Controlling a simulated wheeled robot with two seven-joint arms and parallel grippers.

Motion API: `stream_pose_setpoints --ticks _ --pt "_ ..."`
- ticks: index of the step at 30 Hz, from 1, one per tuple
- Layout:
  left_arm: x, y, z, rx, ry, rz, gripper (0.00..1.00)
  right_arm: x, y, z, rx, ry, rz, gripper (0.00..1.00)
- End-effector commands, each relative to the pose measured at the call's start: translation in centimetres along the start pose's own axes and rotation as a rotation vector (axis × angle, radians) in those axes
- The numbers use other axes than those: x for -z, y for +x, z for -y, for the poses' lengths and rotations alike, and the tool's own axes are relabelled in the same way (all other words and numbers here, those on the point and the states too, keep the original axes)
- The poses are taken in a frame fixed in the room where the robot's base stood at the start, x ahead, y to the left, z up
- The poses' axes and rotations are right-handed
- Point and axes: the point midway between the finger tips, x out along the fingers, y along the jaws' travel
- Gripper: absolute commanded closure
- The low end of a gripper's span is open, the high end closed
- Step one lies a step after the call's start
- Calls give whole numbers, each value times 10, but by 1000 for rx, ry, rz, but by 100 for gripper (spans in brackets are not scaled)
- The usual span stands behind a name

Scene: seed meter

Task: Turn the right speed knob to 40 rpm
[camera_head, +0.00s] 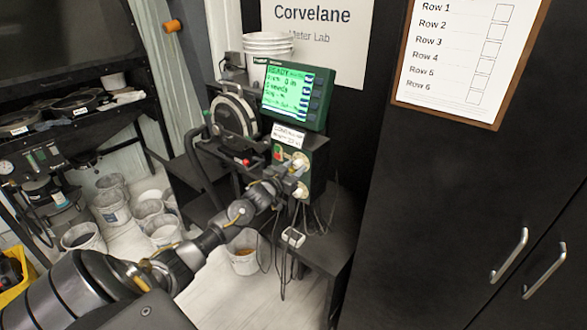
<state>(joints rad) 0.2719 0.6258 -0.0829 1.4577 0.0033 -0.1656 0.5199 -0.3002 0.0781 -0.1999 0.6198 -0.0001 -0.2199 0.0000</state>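I cannot tell for certain which is the right speed knob; the small size and my gripper hide part of the panel. My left arm reaches in from the lower left, and my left gripper (289,184) is right at the lower part of this panel. Whether its fingers touch or grip a knob is unclear. My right gripper is out of view.
A round seed meter (234,116) stands left of the control box. White buckets (267,45) are stacked behind. A bucket (243,255) stands on the floor. A black cabinet (450,190) fills the right.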

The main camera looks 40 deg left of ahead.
Motion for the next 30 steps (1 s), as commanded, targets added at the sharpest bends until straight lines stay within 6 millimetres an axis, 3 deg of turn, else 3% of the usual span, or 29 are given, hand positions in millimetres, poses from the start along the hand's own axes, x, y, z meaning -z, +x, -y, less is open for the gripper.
stream_pose_setpoints --ticks 1,7,17,30 --pt "0 0 0 0 0 0 70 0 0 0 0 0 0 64" --pt "0 0 0 0 0 0 94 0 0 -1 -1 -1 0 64" --pt "-1 0 1 1 63 -6 94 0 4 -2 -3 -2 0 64" --pt "-3 0 1 4 416 -34 94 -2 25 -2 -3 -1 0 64"
